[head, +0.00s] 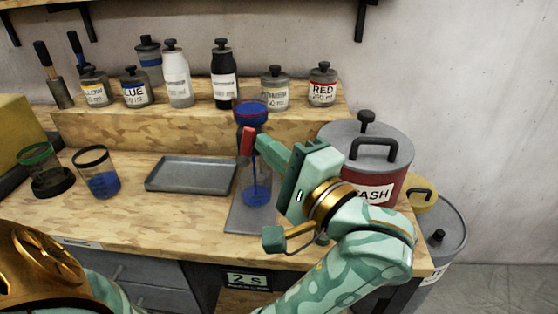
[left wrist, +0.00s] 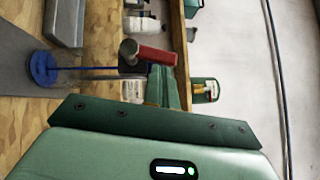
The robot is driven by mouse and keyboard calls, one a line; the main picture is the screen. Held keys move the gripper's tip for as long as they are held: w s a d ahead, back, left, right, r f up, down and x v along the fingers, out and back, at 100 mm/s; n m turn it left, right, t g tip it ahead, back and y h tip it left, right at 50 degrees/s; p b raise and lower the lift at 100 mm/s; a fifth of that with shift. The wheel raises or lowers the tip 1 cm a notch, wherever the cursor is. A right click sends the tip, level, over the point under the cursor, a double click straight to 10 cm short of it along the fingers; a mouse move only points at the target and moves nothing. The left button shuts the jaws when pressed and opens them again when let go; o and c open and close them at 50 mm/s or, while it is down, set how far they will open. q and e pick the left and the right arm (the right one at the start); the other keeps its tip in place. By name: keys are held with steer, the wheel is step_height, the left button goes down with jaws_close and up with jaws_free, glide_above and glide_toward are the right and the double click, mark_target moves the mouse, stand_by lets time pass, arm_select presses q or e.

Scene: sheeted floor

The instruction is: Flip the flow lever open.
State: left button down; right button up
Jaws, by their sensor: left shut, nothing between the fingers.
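The flow lever is a short red bar (head: 247,142) on a dark stand below a blue-filled cup (head: 251,113). In the left wrist view the red lever (left wrist: 152,54) points sideways from a dark pivot. A thin straight blue line drops from the outlet to a blue pool or disc (head: 256,194) below; it also shows in the wrist view (left wrist: 42,68). My left gripper (head: 262,147) is shut and empty, its fingertips right at the lever. In the wrist view they are beside the bar; I cannot tell whether they touch. My right gripper is not in view.
A grey tray (head: 192,176) and two beakers, one with blue (head: 103,184), one green-rimmed (head: 41,160), stand left. Labelled bottles line the shelf (head: 150,125) behind. A lidded red bin (head: 385,165) stands close behind my left gripper on the right.

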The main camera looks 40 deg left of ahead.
arm_select(q)
steer(key=shift+s+a+r, duration=0.2)
steer(key=shift+a+r, duration=0.1)
steer(key=shift+r, duration=0.15)
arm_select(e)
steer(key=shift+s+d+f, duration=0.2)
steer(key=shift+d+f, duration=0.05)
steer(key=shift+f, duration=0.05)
arm_select(q)
steer(key=shift+b, duration=0.3)
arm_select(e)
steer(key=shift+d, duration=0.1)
